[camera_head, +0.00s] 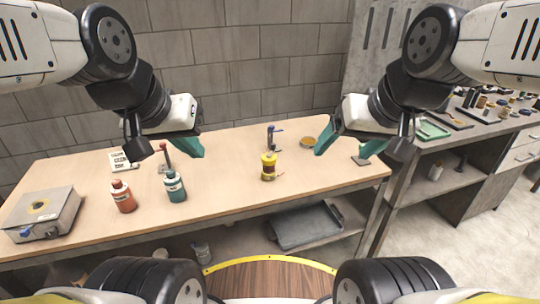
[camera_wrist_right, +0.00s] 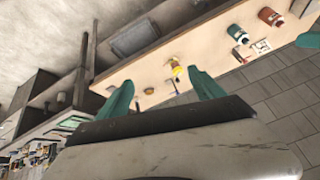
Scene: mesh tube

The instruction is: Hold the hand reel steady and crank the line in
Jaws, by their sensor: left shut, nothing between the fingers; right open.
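The hand reel appears to be the small yellow spool with a dark red middle (camera_head: 268,167), upright near the middle of the wooden table. In the right wrist view it shows as a small yellow shape (camera_wrist_right: 178,72) beyond the fingers. Its crank is too small to make out. My left gripper (camera_head: 201,154), with teal fingers, is shut and empty above the table, left of the reel. My right gripper (camera_head: 340,154) is open and empty, above the table to the right of the reel. Its two teal fingers stand wide apart in the right wrist view (camera_wrist_right: 160,79). Neither gripper touches the reel.
A red bottle (camera_head: 123,196) and a teal bottle (camera_head: 175,187) stand left of the reel. A grey box device (camera_head: 42,215) is at the far left. A small blue-and-dark stand (camera_head: 271,137) is behind the reel. An orange disc (camera_head: 308,141) lies nearby. Table in front is clear.

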